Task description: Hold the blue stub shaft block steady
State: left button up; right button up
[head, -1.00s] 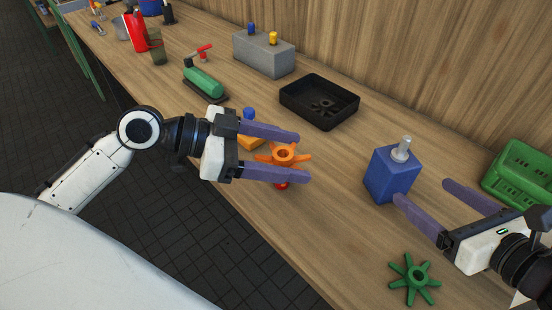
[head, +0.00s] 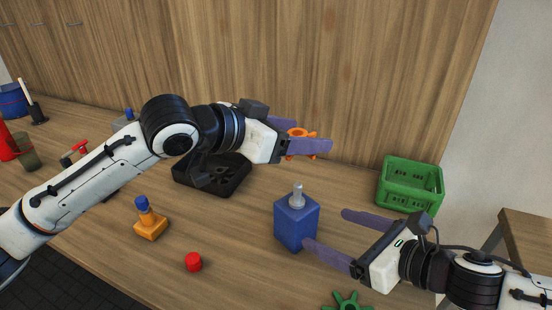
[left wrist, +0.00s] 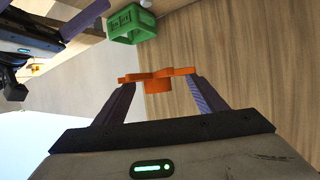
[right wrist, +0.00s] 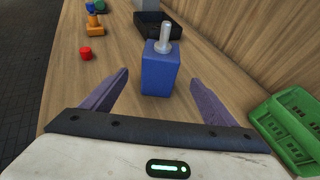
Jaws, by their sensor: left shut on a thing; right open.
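The blue stub shaft block (head: 296,226) stands upright on the table with a grey metal shaft on top. It also shows in the right wrist view (right wrist: 160,76), ahead of and between the fingers. My right gripper (head: 328,236) is open, its fingers pointing at the block; in the right wrist view the block is beyond the fingertips, apart from them. My left gripper (head: 312,135) is shut on an orange spoked wheel (head: 301,133), held up in the air above and behind the block. The wheel also shows between the fingers in the left wrist view (left wrist: 158,77).
A green crate (head: 410,184) stands right of the block. A black tray (head: 210,178) lies behind, partly hidden by my left arm. An orange block with a blue knob (head: 150,224), a red cap (head: 193,262) and a green spoked wheel (head: 346,302) lie on the table.

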aim_at(296, 216)
pick_arm(q)
jog(key=shift+w+d+r, duration=0.25)
jog(key=shift+w+r, duration=0.05)
jog(key=shift+r, duration=0.15)
pick_arm(e)
jog(key=x, duration=1.2)
jog(key=c, duration=1.6)
pick_arm(q)
jog(key=shift+d+f+m+g+h, duration=0.1)
jog(key=shift+f+m+g+h, duration=0.25)
jog(key=shift+f, duration=0.6)
jog(key=shift+d+f+m+g+h, duration=0.1)
jog(key=shift+f+m+g+h, duration=0.25)
jog(key=shift+f, duration=0.55)
